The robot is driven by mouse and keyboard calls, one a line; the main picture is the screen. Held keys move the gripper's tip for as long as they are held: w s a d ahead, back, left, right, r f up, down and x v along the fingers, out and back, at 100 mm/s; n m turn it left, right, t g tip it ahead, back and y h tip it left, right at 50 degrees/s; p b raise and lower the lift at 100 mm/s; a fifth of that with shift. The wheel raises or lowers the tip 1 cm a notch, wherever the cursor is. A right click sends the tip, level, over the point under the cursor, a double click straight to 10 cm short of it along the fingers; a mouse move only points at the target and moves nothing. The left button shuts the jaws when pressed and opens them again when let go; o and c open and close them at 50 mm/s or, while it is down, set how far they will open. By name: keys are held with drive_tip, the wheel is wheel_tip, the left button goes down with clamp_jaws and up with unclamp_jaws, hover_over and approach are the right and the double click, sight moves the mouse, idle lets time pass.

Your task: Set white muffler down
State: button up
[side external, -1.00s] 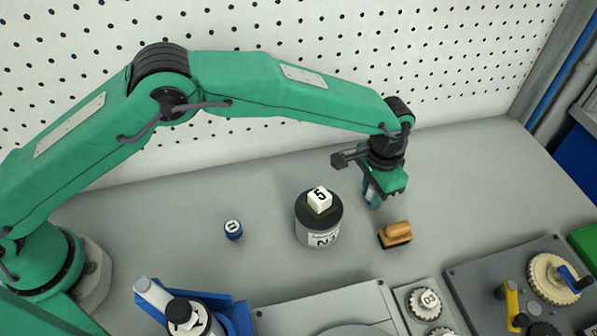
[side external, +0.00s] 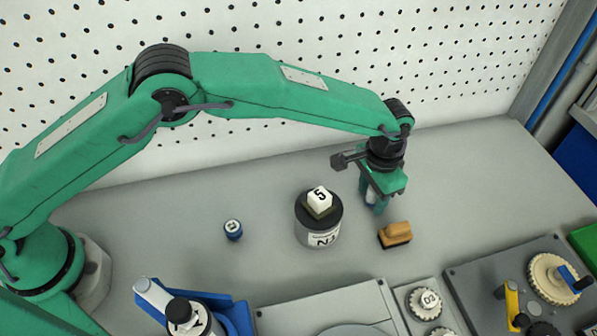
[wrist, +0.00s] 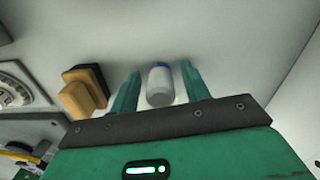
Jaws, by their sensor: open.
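In the side view my gripper (side external: 373,203) is low over the grey bench, and a bit of the white muffler (side external: 370,196) shows between the fingers. The fingers hide most of it there, and its exact contact with the bench is hard to see.
A wooden block with a dark base (side external: 395,234) lies close to my gripper, at its front right. A dark-topped canister (side external: 318,232) with a white "5" piece (side external: 319,201) on top stands to its left. Bench behind is clear.

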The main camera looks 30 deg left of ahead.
wheel_tip(320, 180, up, 12)
drive_tip(key=shift+r, duration=0.1)
idle(0.5)
idle(0.4)
